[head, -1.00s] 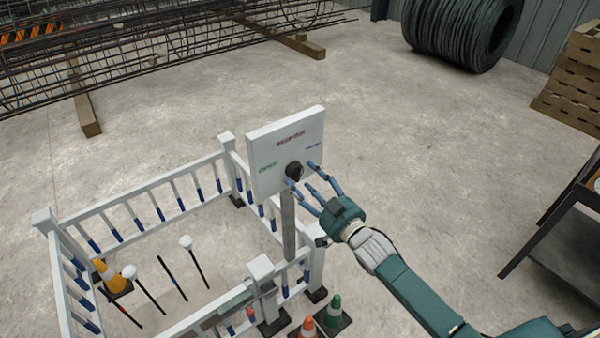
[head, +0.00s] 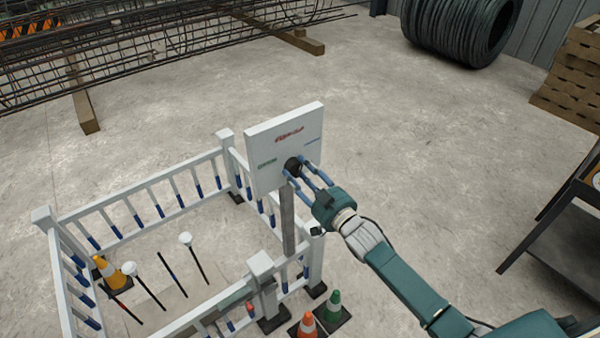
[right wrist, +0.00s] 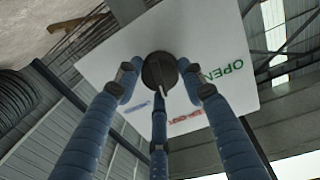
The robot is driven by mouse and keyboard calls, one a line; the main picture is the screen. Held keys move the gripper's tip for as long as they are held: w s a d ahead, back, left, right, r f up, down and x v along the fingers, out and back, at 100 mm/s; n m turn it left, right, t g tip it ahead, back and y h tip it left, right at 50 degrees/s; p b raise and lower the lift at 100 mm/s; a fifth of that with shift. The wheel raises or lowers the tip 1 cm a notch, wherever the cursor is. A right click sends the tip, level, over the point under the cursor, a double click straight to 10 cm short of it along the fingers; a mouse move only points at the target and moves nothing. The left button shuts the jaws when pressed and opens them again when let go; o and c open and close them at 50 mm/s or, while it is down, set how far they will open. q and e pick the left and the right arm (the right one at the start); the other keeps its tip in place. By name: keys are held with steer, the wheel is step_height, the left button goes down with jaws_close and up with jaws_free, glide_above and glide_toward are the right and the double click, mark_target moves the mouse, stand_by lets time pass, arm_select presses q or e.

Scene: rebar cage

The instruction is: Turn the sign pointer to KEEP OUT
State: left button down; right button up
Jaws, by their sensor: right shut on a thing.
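The white sign board (head: 264,178) stands on a grey post by the white railing. It has a green label at left, a red label at top and a blue label at right. The round dark pointer knob (head: 292,165) sits at its lower middle. My right gripper (head: 294,174) is shut on the knob, its blue fingers around it. In the right wrist view the knob (right wrist: 160,68) sits among the fingertips (right wrist: 158,80). A pale mark on it points down, between the blue and red labels. The green label reads OPEN. My left gripper is not in view.
White railings (head: 140,202) enclose posts and a yellow cone (head: 110,274) left of the sign. An orange cone (head: 307,324) and a green cone (head: 334,303) stand below it. A dark table (head: 560,235) is at right. The floor behind the sign is clear.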

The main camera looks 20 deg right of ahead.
steer(key=shift+a+r+n, duration=0.1)
steer(key=shift+r+n, duration=0.1)
steer(key=shift+n, duration=0.9)
steer(key=shift+r, duration=0.15)
steer(key=o, duration=1.1)
steer(key=shift+a, duration=0.1)
steer(key=shift+s+d+f, duration=0.2)
steer(key=shift+s+f, duration=0.05)
steer(key=shift+s, duration=0.15)
steer(key=v, duration=1.1)
steer(key=shift+r, duration=0.1)
